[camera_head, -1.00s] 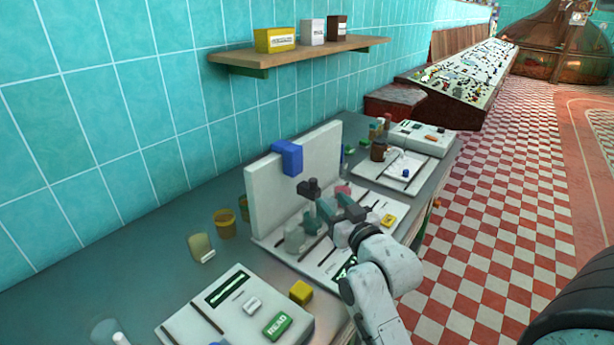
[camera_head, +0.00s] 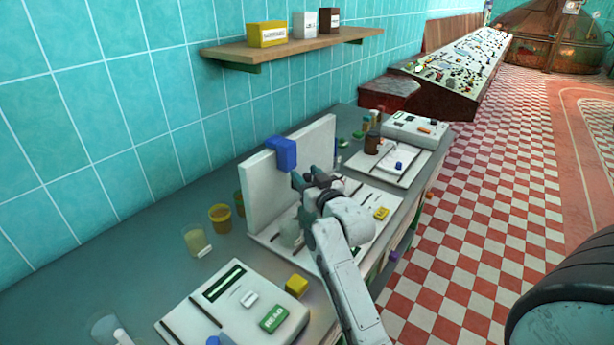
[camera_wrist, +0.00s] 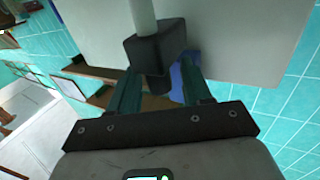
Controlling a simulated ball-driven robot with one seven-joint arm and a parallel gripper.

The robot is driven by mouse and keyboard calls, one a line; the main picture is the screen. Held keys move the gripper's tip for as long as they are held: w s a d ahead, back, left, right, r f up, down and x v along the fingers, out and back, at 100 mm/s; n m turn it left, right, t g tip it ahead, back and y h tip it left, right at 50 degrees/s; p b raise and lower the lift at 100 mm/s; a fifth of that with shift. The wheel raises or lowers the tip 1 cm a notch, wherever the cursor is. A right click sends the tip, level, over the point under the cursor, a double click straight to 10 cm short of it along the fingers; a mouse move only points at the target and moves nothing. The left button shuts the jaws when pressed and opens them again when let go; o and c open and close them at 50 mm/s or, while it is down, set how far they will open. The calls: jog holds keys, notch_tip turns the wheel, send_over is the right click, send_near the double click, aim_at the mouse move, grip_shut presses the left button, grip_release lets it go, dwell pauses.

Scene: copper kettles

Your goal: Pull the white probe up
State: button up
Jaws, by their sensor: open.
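In the wrist view a pale rod (camera_wrist: 143,14), which looks like the white probe, runs into a black block (camera_wrist: 157,46). The block's narrower lower part shows between the two teal fingers of my gripper (camera_wrist: 158,88). The fingers stand apart on either side; I cannot tell whether they touch it. In the head view my gripper (camera_head: 309,179) is in front of the upright white panel (camera_head: 283,187), just right of and below the blue block (camera_head: 283,153). My arm hides most of the probe there. A blurred clear vessel (camera_head: 289,234) stands below my gripper.
A white console with a green READ button (camera_head: 273,318) and a yellow block (camera_head: 296,285) is at the front. An amber cup (camera_head: 220,217) and a beaker (camera_head: 195,241) stand left of the panel. A wooden shelf (camera_head: 290,48) is on the tiled wall above.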

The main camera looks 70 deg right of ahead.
grip_shut()
dwell(0.3)
notch_tip(320, 180, up, 7)
jog(key=p, duration=0.5)
jog(key=shift+r, duration=0.2)
jog(key=shift+f, duration=0.1)
grip_release()
